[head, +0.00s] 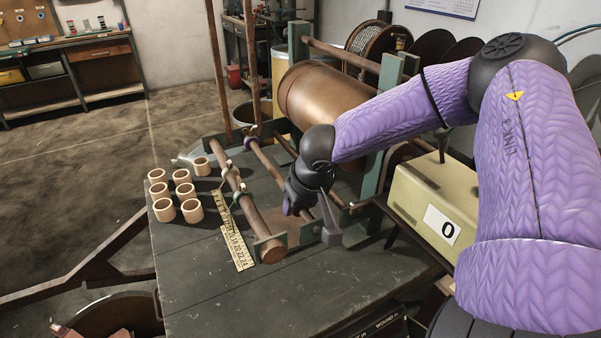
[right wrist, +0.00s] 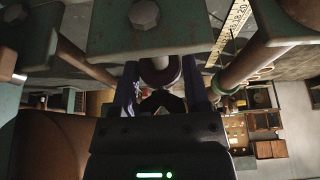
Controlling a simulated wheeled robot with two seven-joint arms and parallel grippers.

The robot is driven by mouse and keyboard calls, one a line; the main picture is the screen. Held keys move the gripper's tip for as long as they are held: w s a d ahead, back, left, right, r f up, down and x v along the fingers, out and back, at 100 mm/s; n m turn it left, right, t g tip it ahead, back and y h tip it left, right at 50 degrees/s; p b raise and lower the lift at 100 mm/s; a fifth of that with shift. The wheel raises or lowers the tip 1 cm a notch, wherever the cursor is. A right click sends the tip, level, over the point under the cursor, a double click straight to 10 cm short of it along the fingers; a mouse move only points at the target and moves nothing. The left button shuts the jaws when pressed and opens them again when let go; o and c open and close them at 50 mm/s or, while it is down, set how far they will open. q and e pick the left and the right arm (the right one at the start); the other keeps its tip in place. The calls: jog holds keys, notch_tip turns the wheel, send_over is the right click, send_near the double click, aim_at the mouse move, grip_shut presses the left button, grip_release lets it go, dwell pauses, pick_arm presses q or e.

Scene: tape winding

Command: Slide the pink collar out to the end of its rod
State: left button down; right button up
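My right gripper (head: 298,205) reaches down from the right to the rods of the winding frame, and its fingers are hard to make out in the head view. In the right wrist view its two fingers (right wrist: 162,88) stand apart on either side of a dark pinkish collar (right wrist: 176,74) around a rod. I cannot tell whether they press on the collar. The gripper and arm hide this part of the rod in the head view. My left gripper is not in view.
Several pale rings (head: 190,211) stand at the left of the dark table (head: 220,305). A yellow scale (head: 236,240) lies beside the thick brown front rod (head: 256,219). A large brown drum (head: 315,93) stands behind, and a beige box with a 0 label (head: 433,200) stands right.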

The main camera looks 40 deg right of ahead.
aim_at(305, 211)
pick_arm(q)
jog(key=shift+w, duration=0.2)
pick_arm(e)
jog(key=o, duration=0.3)
jog(key=p+v, duration=0.1)
jog(key=v, duration=0.1)
jog(key=p+v, duration=0.2)
jog(key=v, duration=0.1)
jog(key=shift+w+r, duration=0.15)
jog(key=shift+r, duration=0.2)
jog(key=p+v, duration=0.2)
jog(key=v, duration=0.2)
jog(key=shift+s+r+p, duration=0.15)
jog(key=shift+s+p, duration=0.05)
jog(key=shift+p, duration=0.1)
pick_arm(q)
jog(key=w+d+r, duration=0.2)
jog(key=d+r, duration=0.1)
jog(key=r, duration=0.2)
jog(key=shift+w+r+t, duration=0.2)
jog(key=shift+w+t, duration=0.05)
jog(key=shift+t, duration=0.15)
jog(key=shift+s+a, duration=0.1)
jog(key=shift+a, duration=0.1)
